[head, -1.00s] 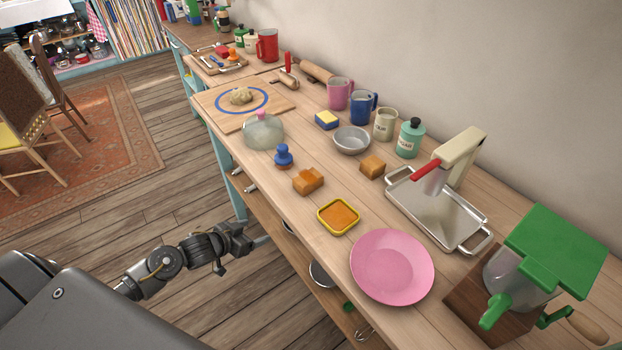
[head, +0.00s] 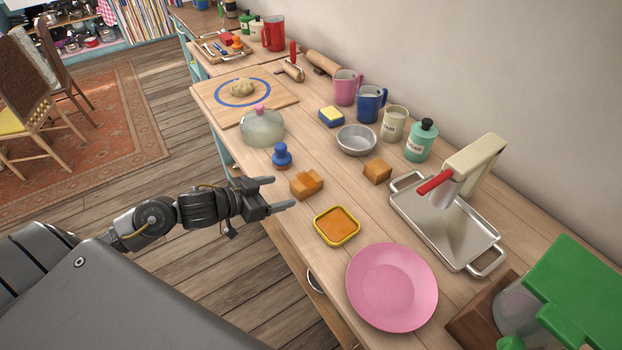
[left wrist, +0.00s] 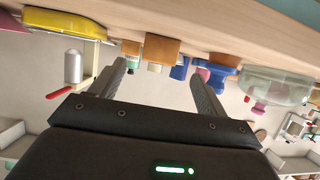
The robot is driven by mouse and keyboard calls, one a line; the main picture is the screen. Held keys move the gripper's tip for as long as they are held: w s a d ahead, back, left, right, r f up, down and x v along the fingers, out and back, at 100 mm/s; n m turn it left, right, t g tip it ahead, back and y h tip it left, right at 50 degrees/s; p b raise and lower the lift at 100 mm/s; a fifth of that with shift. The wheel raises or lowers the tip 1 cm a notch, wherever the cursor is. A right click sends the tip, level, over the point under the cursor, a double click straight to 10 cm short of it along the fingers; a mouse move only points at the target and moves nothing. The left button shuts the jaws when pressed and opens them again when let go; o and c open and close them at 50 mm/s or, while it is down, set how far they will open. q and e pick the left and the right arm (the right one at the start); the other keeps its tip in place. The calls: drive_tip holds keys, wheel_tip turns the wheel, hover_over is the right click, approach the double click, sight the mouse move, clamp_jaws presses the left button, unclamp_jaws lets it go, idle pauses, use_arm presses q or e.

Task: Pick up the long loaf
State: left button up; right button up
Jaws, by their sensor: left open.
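The long loaf (head: 307,185) is a brown, blocky loaf lying on the wooden counter near its front edge. In the left wrist view, which is upside down, the loaf (left wrist: 161,48) shows between and beyond the fingers. My left gripper (head: 282,194) is open and empty, just left of the loaf, with its fingers pointing toward it. No contact is visible. A shorter brown loaf (head: 377,171) sits farther back on the counter. My right gripper is not in view.
A blue stamp-like object (head: 282,155) stands just behind the loaf, and a yellow-rimmed dish (head: 337,226) lies in front. A pink plate (head: 392,287), a metal tray (head: 443,228) and a grey bowl (head: 356,140) are also on the counter (head: 345,190).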

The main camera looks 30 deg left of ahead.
sight(293, 188)
use_arm(q)
drive_tip(key=shift+x, duration=1.2)
drive_tip(key=x, duration=0.2)
drive_tip(key=shift+w+f+p, duration=0.15)
drive_tip(key=shift+w+p, duration=0.1)
drive_tip(key=shift+p, duration=0.1)
drive_tip(key=shift+d, duration=0.1)
drive_tip(key=shift+w, duration=0.1)
drive_tip(key=x, duration=0.1)
drive_tip(key=p+x, duration=0.1)
drive_tip(key=x, duration=0.2)
drive_tip(key=shift+w+d+r+p, duration=0.2)
drive_tip(key=shift+w+d+p, duration=0.1)
drive_tip(key=shift+w, duration=0.05)
drive_tip(key=shift+w+d+f, duration=0.1)
drive_tip(key=shift+w+f, duration=0.05)
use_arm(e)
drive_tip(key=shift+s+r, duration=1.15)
use_arm(q)
drive_tip(key=shift+c, duration=0.3)
